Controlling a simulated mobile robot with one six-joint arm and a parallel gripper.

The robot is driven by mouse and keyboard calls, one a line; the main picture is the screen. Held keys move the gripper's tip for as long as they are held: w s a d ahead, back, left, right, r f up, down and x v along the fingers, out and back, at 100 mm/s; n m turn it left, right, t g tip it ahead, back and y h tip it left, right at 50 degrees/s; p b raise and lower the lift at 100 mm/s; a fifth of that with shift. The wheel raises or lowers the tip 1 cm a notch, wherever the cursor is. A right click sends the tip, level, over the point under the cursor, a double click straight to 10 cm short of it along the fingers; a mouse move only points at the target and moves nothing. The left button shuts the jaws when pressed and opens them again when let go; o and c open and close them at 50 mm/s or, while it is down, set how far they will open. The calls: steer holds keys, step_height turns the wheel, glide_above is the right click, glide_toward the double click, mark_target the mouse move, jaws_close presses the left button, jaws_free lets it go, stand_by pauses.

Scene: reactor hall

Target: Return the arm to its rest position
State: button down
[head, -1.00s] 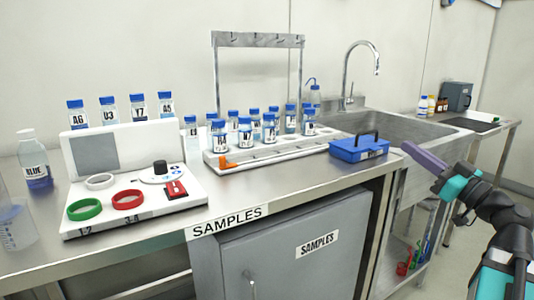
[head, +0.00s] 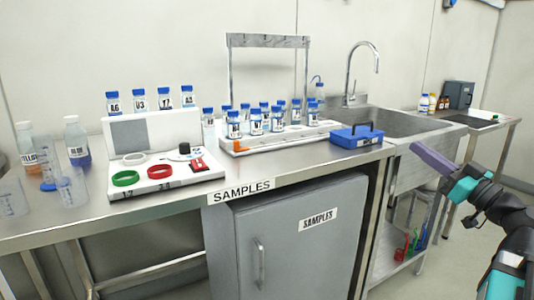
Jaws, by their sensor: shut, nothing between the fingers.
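My arm shows at the right edge, dark with teal parts. My gripper (head: 431,160) is the purple end piece, held up in front of the sink's side, to the right of the blue case. It is shut and holds nothing. It appears apart from the bench and everything on it.
A steel bench (head: 100,217) carries a white device with coloured rings (head: 165,180), a rack of blue-capped bottles (head: 285,142), a blue case (head: 356,137) and beakers (head: 72,188). A grey SAMPLES cabinet (head: 285,250) stands below. A sink (head: 400,124) adjoins at right; floor beyond it is clear.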

steer(key=w+a+f+m+g+h+p, duration=0.1)
steer(key=w+a+f+m+g+p, duration=0.2)
steer(key=f, duration=0.7)
steer(key=w+a+f+m+g+h+p, duration=0.1)
steer(key=w+a+f+g+p, duration=0.3)
steer(key=f, duration=0.5)
steer(key=s+a+f+m+g+p, duration=0.1)
steer(key=s+a+f+g+p, duration=0.25)
steer(key=f, duration=0.65)
steer(key=s+a+f+m+g+p, duration=0.1)
steer(key=a+f+g+p, duration=0.1)
steer(key=a+f+p, duration=0.5)
steer(key=s+a+f+g+h+p, duration=0.2)
steer(key=s+a+f+g, duration=0.1)
steer(key=s+f, duration=0.45)
steer(key=s+a+f+g+h+p, duration=0.1)
steer(key=s+a+f+g+p, duration=0.15)
steer(key=s+f, duration=0.5)
steer(key=s+f+g+h+p, duration=0.2)
steer(key=s+f+g+p, duration=0.1)
steer(key=s, duration=0.7)
steer(key=s+d+f+g+h+p, duration=0.1)
steer(key=s+f+g+h+p, duration=0.2)
steer(key=s, duration=0.7)
steer(key=shift+s+d+f+p, duration=0.3)
steer(key=shift+s+f+p, duration=0.15)
steer(key=shift+p, duration=0.35)
